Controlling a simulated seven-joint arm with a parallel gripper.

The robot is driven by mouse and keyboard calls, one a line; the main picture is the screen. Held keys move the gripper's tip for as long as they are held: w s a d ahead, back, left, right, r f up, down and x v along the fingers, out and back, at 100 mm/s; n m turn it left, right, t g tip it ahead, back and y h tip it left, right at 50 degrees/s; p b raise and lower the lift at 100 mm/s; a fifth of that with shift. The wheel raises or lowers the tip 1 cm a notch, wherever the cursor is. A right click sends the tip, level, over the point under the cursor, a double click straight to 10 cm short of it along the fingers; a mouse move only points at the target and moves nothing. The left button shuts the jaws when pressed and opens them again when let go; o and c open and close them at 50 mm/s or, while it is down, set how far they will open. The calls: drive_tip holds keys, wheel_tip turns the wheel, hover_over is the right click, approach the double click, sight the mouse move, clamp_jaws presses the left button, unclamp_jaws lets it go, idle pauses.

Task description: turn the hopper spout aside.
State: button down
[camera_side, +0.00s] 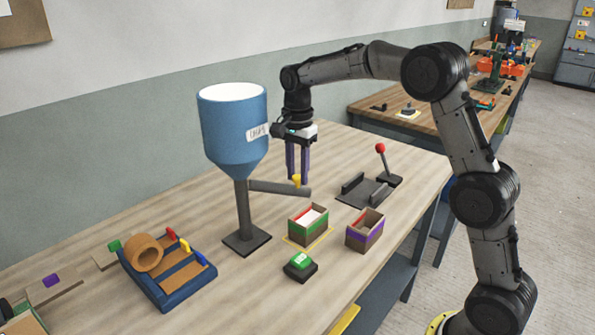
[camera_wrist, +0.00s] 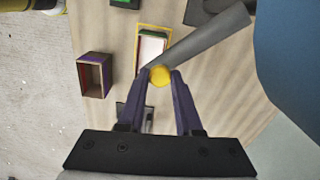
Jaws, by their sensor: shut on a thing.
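The blue hopper (camera_side: 233,130) stands on a grey post with a dark square base. Its grey spout (camera_side: 280,188) reaches out to the right, with its tip just behind and above the green-striped box. In the wrist view the spout (camera_wrist: 205,40) runs from the upper right down to my gripper. A yellow knob (camera_side: 296,180) sits near the spout's outer end. My gripper (camera_side: 298,181) points down with its purple fingers shut on the yellow knob, which also shows between the fingertips in the wrist view (camera_wrist: 160,75).
The green-striped box (camera_side: 307,227) with white contents stands in a yellow outline. A purple-striped box (camera_side: 365,230) is to its right. A green button (camera_side: 299,262) is in front. A red-knobbed lever (camera_side: 381,150) stands behind right. A blue rack (camera_side: 170,280) holds a tape roll at left.

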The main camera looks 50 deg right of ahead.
drive_tip(key=shift+s+a+r+m, duration=0.1)
drive_tip(key=shift+s+a+m, duration=0.7)
drive_tip(key=shift+m, duration=0.1)
drive_tip(key=s+a+m, duration=0.2)
drive_tip(key=a+m, duration=1)
drive_tip(key=a, duration=0.1)
drive_tip(key=shift+s+a, duration=0.15)
drive_tip(key=shift+a, duration=0.2)
drive_tip(key=c, duration=0.6)
unclamp_jaws()
